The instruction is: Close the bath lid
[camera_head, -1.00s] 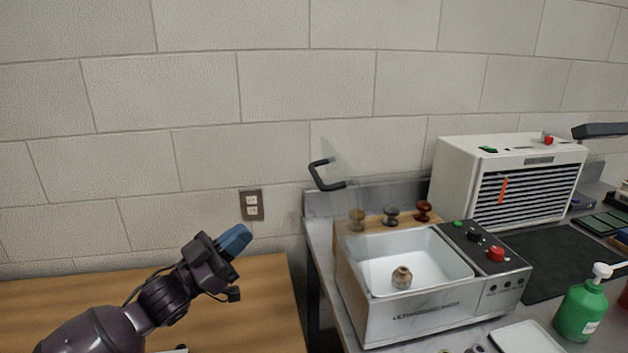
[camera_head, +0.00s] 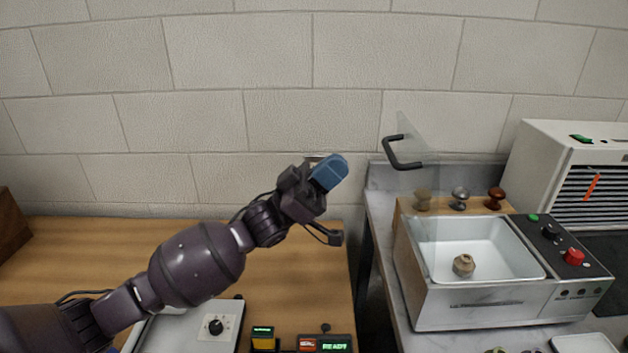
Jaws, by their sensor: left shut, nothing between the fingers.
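The bath (camera_head: 450,306) is a steel box with a white basin, standing on the grey counter at the right. Its clear lid (camera_head: 418,150) stands raised and open at the basin's left side, with a black handle (camera_head: 398,152) near its top. A small tan object (camera_head: 463,265) sits in the basin. My left gripper (camera_head: 330,172) has blue fingertips, is shut and empty, and hovers left of the lid handle, apart from it. My right gripper is not in view.
Several stamp-like knobs (camera_head: 460,197) stand on a wooden block behind the basin. The control panel has a red knob (camera_head: 574,256). A white slatted unit (camera_head: 565,150) stands at the back right. A wooden table (camera_head: 90,250) holds devices below my left arm.

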